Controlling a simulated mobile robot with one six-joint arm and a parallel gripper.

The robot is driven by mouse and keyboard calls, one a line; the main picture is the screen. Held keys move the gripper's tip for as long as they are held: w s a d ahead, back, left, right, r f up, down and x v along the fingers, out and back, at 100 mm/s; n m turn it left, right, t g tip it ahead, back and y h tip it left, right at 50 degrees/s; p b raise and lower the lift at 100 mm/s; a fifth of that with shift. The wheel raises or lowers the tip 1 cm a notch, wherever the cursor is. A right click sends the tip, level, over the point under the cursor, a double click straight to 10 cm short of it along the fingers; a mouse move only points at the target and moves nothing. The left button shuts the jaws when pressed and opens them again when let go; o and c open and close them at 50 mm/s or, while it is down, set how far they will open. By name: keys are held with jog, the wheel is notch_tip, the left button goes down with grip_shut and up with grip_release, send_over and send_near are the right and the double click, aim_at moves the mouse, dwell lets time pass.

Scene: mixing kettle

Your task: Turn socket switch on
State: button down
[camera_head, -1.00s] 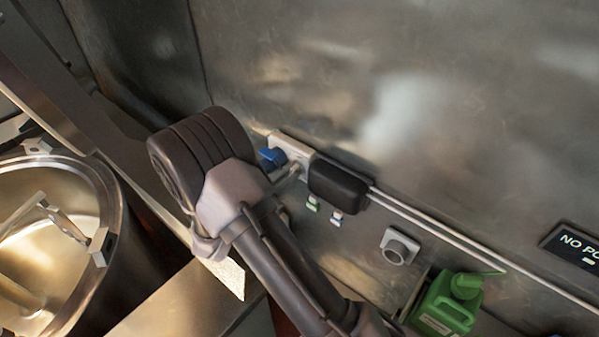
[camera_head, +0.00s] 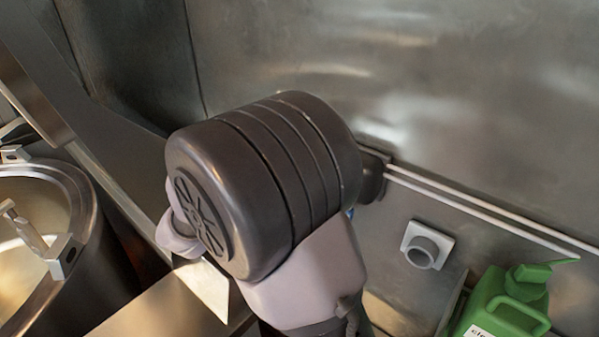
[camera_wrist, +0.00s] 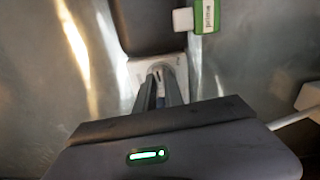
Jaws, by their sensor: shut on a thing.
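The light grey socket plate (camera_wrist: 179,64) is in the upper middle of the wrist view, just below a black box (camera_wrist: 155,25). My gripper (camera_wrist: 160,77) reaches to the plate with its two dark fingers close together. They are shut on the socket switch, which is mostly hidden between them. In the head view my arm hides the socket, the switch and my fingers. Only the end of the black box (camera_head: 373,176) shows there.
White pipes (camera_head: 480,211) run along the metal wall. A round grey wall fitting (camera_head: 426,246) and a green can (camera_head: 500,305) are at lower right. The kettle (camera_head: 45,230) is at left.

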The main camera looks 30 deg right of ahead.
jog(key=c, duration=1.8)
grip_release()
jog(key=shift+f+m, duration=0.25)
jog(key=shift+m, duration=0.05)
jog(key=o, duration=0.4)
jog(key=shift+r, duration=0.25)
jog(key=shift+o, duration=0.2)
jog(key=shift+a, duration=0.1)
jog(key=p+v, duration=0.1)
jog(key=v, duration=0.6)
